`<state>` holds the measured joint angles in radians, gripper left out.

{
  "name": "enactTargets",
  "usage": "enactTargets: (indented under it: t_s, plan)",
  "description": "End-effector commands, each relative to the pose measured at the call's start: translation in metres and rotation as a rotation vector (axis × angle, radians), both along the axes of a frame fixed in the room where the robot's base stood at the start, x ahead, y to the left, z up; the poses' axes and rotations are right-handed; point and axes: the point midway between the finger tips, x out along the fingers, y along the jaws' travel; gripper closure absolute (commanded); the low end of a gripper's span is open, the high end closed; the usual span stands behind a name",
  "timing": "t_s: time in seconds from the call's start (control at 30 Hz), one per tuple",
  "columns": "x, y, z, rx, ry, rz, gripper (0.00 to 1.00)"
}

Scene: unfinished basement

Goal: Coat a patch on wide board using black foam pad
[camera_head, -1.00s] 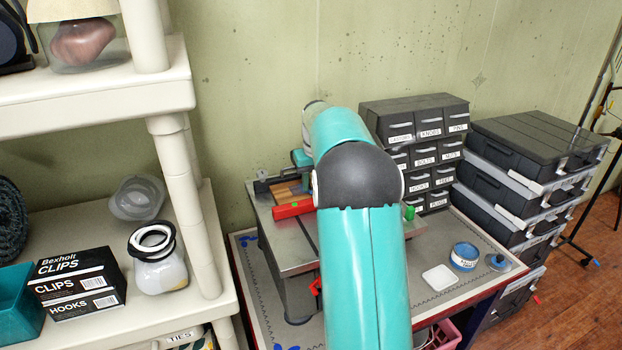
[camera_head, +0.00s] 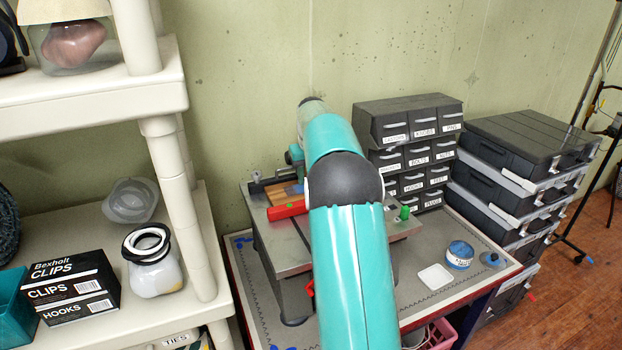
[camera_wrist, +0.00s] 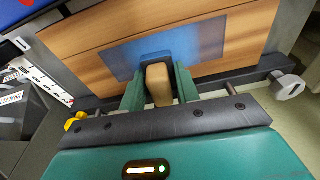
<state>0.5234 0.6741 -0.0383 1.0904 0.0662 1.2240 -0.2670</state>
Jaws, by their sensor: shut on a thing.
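The wide board (camera_wrist: 80,45) is wood-brown and lies on the machine table, spanning the wrist view. A translucent blue patch (camera_wrist: 205,42) covers its middle. My gripper (camera_wrist: 159,82) is shut on the tan handle of the black foam pad (camera_wrist: 159,86). A dark edge beyond the handle sits over the blue patch; the pad's underside is hidden, so I cannot tell whether it touches. In the head view, the board (camera_head: 282,198) shows beside my arm with a bit of blue on it, and my arm hides the gripper.
A red bar (camera_head: 286,210) lies along the board's near edge. A blue tin (camera_head: 459,255), a white tray (camera_head: 435,277) and a round lid (camera_head: 490,260) are on the bench at right. Drawers (camera_head: 412,150) and stacked cases (camera_head: 520,180) stand behind; a shelf (camera_head: 95,95) is at left.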

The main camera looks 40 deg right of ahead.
Motion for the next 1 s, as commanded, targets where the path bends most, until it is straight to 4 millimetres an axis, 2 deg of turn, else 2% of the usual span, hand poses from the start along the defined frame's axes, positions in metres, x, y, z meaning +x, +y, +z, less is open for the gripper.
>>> enactTargets:
  t_s: [0.47,1.0]
  plan:
    - [-0.004,-0.017,0.0,0.001,0.003,-0.001,0.9]
    - [-0.04,-0.007,0.003,0.001,0.001,-0.001,0.9]
